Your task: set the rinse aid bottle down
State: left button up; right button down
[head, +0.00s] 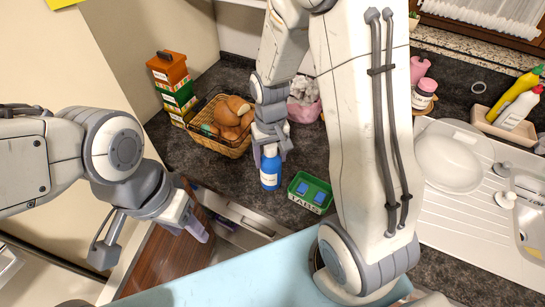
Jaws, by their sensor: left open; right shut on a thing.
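The rinse aid bottle (270,171) is blue with a pale label and stands upright at the dark counter's front edge in the head view. My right gripper (271,147) is shut on its top from above. Whether the bottle's base touches the counter I cannot tell. My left gripper (196,228) is open and empty, lower left, in front of the counter and above an open drawer (240,216).
A green TABS box (311,193) is just right of the bottle. A wicker basket (232,150) with bread stands behind left, beside stacked boxes (176,92). A pink pot (304,111) is behind. The sink (525,215) is far right.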

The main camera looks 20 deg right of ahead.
jog(key=shift+d+f, duration=0.1)
jog(key=shift+f, duration=0.75)
jog(key=shift+f, duration=0.15)
grip_release()
